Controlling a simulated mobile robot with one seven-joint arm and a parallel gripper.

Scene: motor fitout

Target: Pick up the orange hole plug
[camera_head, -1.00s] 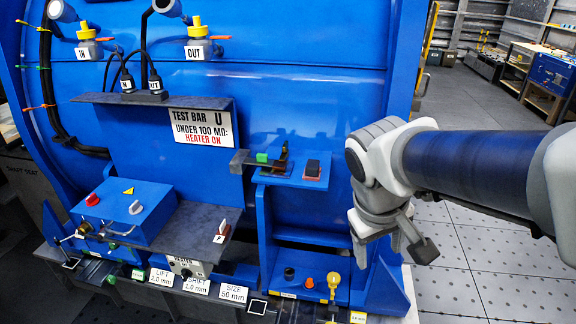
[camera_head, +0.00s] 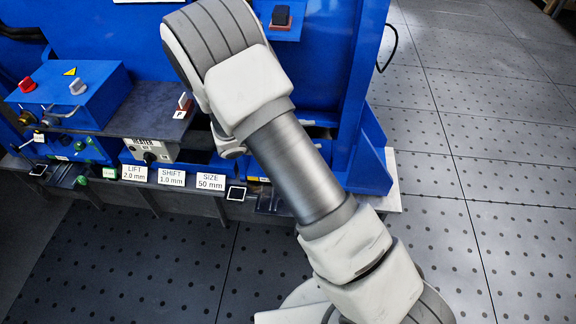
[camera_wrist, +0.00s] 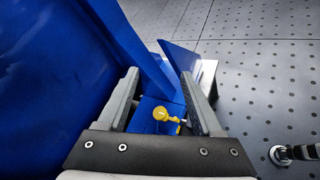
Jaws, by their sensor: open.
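I cannot make out the orange hole plug in either current view. In the head view my arm covers the part of the low blue shelf where an orange piece showed earlier. In the wrist view my gripper (camera_wrist: 159,74) is open, its two fingers wide apart with nothing held. Between and beyond the fingers lies the blue shelf (camera_wrist: 148,121) with a yellow round-headed piece (camera_wrist: 160,113) on it. My gripper is hidden behind the arm in the head view.
A blue upright wall (camera_wrist: 55,75) stands close at the left of the fingers. A slanted blue plate (camera_wrist: 180,57) stands beyond them. The blue control box (camera_head: 75,95) and a heater unit (camera_head: 150,150) are at left. Dotted floor (camera_head: 480,180) is free at right.

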